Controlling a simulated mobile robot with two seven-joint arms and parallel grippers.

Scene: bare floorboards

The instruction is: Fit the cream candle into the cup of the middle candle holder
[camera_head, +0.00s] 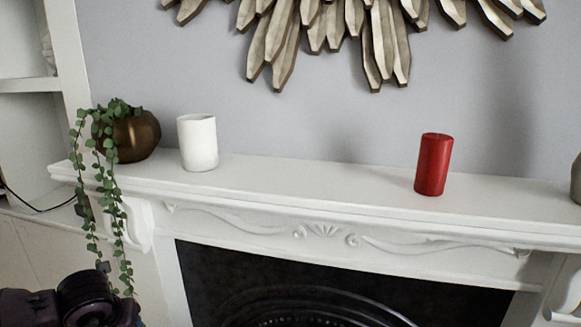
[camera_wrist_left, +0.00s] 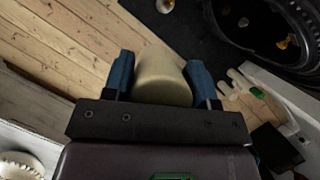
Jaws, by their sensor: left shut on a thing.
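My left gripper (camera_wrist_left: 160,78) shows in the left wrist view with its two blue fingers shut on a cream candle (camera_wrist_left: 162,80), one on each side. The candle is thick and pale, with its far end pointing up in that view, over floorboards. In the head view only dark parts of my left arm show at the lower left; the held candle is out of that view. No candle holder or cup can be made out in either view. My right gripper is not in view.
The white mantel shelf (camera_head: 305,183) carries a bronze pot (camera_head: 137,136) with a trailing plant, a white cylinder (camera_head: 198,143) and a red candle (camera_head: 434,164). A dark fireplace opening (camera_head: 320,285) lies below. Bare floorboards (camera_wrist_left: 70,45) and pale stacked pieces (camera_wrist_left: 245,97) show in the wrist view.

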